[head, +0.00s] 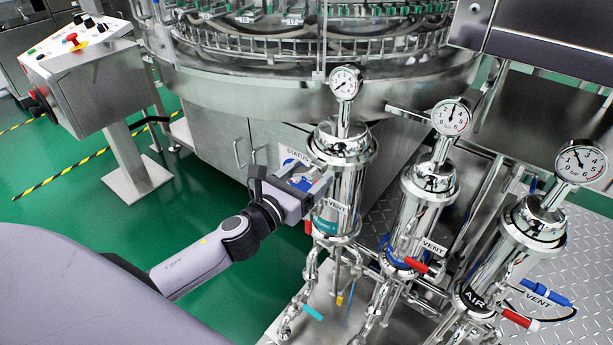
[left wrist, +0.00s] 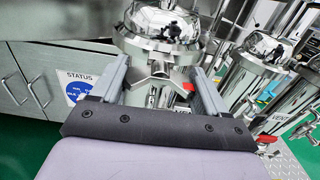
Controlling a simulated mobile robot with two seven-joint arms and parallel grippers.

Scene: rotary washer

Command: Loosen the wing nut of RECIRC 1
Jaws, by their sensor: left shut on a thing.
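Three polished upright filter housings stand at the right in the head view. The leftmost housing (head: 343,195) carries a teal label (head: 327,226), whose text I cannot read, so I cannot confirm that it is RECIRC 1. My left gripper (head: 322,180) reaches it from the left, just below its domed lid (head: 342,143). In the left wrist view the gripper (left wrist: 160,84) has its two fingers on either side of a metal wing nut (left wrist: 157,84) at the clamp of the lid (left wrist: 165,25). It is shut on this wing nut. In the head view the fingers largely hide the nut. My right gripper is not in view.
The middle housing (head: 421,205) and right housing (head: 524,240) stand close by, with gauges on top. The washer cabinet (head: 215,135) is behind. Green floor at left is mostly free.

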